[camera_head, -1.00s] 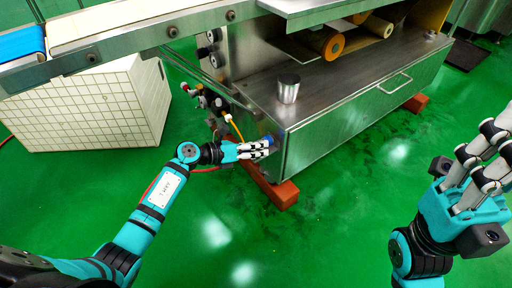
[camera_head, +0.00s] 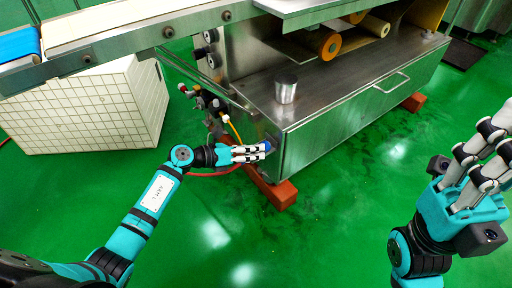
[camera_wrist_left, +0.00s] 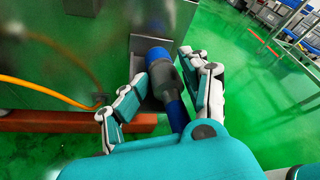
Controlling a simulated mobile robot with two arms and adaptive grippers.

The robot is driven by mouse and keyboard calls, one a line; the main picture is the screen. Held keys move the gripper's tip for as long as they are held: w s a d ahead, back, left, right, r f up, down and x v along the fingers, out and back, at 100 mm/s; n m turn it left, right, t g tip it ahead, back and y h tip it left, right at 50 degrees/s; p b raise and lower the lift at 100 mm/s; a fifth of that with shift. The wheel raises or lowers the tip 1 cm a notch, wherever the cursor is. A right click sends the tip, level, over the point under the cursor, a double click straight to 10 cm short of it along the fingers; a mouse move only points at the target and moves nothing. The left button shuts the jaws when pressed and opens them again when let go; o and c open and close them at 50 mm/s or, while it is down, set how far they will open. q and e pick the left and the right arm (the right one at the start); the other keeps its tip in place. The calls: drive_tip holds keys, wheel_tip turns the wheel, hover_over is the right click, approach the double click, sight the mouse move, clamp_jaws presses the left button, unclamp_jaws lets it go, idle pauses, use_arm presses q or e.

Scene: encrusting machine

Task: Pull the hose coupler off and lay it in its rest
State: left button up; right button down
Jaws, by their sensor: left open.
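The hose coupler (camera_wrist_left: 162,72) has a blue end, a dark collar and a blue rear part. In the left wrist view it lies between the spread fingers of my left gripper (camera_wrist_left: 165,92), its front end at a grey bracket (camera_wrist_left: 145,42) on the machine's side. I cannot tell whether the bracket carries it. Its blue end (camera_head: 266,145) also shows in the head view, by the fingertips of my left gripper (camera_head: 258,151). The left gripper is open around the coupler. My right gripper (camera_head: 484,160) is open and empty at the right edge, partly cut off.
The steel machine (camera_head: 335,125) stands on orange-red blocks (camera_head: 279,193). Valves (camera_head: 212,103) and a yellow hose (camera_head: 235,129) are just left of its corner. A red hose (camera_head: 212,174) runs below my left gripper. The green floor in front is clear.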

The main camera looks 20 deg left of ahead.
use_arm(q)
drive_tip(key=v, duration=1)
drive_tip(key=shift+s+a+r, duration=0.15)
drive_tip(key=shift+a+r, duration=0.1)
